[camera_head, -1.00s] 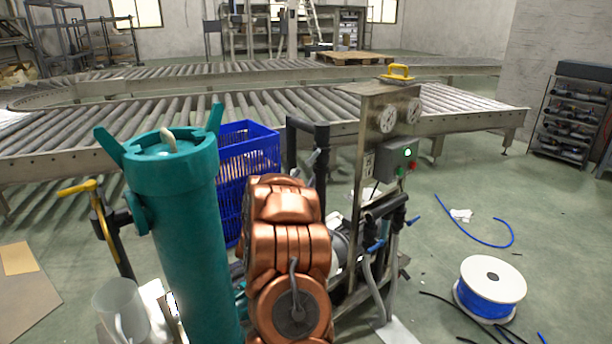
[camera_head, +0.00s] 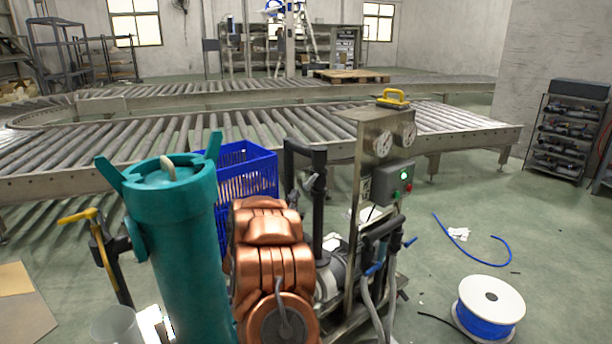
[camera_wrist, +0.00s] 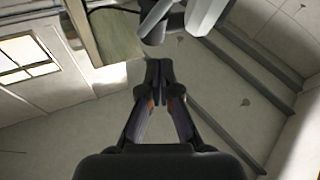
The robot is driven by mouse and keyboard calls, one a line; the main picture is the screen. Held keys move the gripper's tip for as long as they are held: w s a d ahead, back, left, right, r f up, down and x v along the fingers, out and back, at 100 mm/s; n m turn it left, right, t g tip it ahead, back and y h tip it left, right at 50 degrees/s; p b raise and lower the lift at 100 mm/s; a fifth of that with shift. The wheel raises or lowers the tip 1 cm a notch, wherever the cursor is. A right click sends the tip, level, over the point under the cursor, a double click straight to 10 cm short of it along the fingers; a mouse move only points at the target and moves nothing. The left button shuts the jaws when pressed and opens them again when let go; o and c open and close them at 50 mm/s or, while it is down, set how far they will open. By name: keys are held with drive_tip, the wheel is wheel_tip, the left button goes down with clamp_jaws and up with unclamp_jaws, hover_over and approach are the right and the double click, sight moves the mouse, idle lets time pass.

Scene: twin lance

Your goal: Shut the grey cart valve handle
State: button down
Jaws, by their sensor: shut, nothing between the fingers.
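A small grey lever (camera_head: 305,186) sits on the black upright pipe (camera_head: 319,215) of the metal cart (camera_head: 376,135). It looks like the cart valve handle, slanted across the pipe's left side, but it is too small to tell its exact setting. My gripper (camera_wrist: 158,72) shows in the wrist view with its fingers together and nothing between them. Pale and dark grey rounded parts (camera_wrist: 205,14) lie beyond the fingertips, and I cannot tell what they are. I cannot make out the gripper in the head view, so its distance from the lever is unclear.
A teal canister (camera_head: 173,235) stands left of the cart, with a blue crate (camera_head: 247,165) behind. Blue levers (camera_head: 375,269) and grey hoses hang low on the cart. A cable reel (camera_head: 491,296) and loose hose lie on the right floor. Roller conveyors (camera_head: 85,150) cross behind.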

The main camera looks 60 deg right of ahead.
sight(313, 181)
drive_tip(key=w+d+r+n+p, duration=0.1)
drive_tip(key=w+d+r+n, duration=0.4)
drive_tip(key=d+n, duration=0.45)
drive_tip(key=shift+s+f+m+g, duration=0.15)
drive_tip(key=shift+s+f, duration=0.2)
drive_tip(key=shift+s, duration=0.2)
drive_tip(key=shift+s+f+g, duration=0.1)
drive_tip(key=shift+s+f, duration=0.25)
drive_tip(key=shift+s, duration=0.2)
drive_tip(key=shift+s+f+m+g, duration=0.15)
drive_tip(key=shift+s+f, duration=0.2)
drive_tip(key=shift+s, duration=0.2)
